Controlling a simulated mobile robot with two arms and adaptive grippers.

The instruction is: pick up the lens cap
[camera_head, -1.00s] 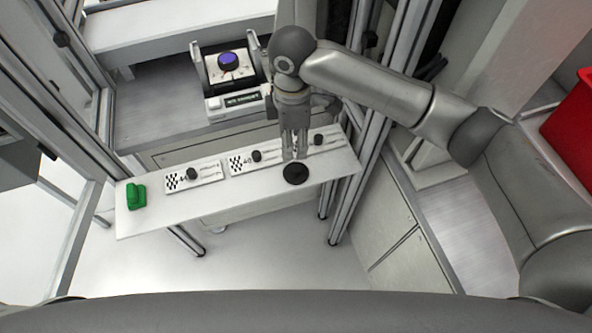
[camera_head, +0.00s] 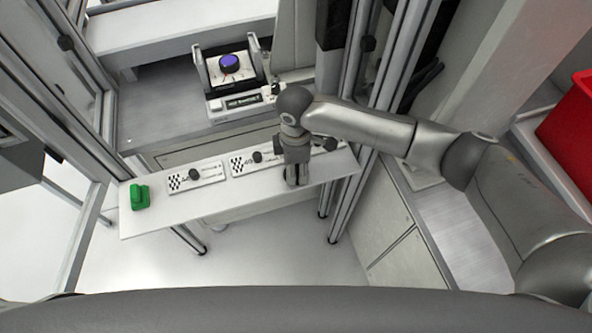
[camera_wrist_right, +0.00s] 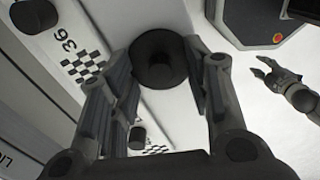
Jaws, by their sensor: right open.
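The lens cap is a black round disc (camera_wrist_right: 158,60) with a raised rim, lying on the white shelf board (camera_head: 150,226). In the right wrist view it sits between the ends of my open right fingers.
Label plates with checker patterns and black knobs (camera_head: 194,174) line the board's back. A green block (camera_head: 140,197) stands at its left end. Behind is a device with a purple knob (camera_head: 230,63). Metal posts stand close to the right. A red bin (camera_head: 570,125) is at far right.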

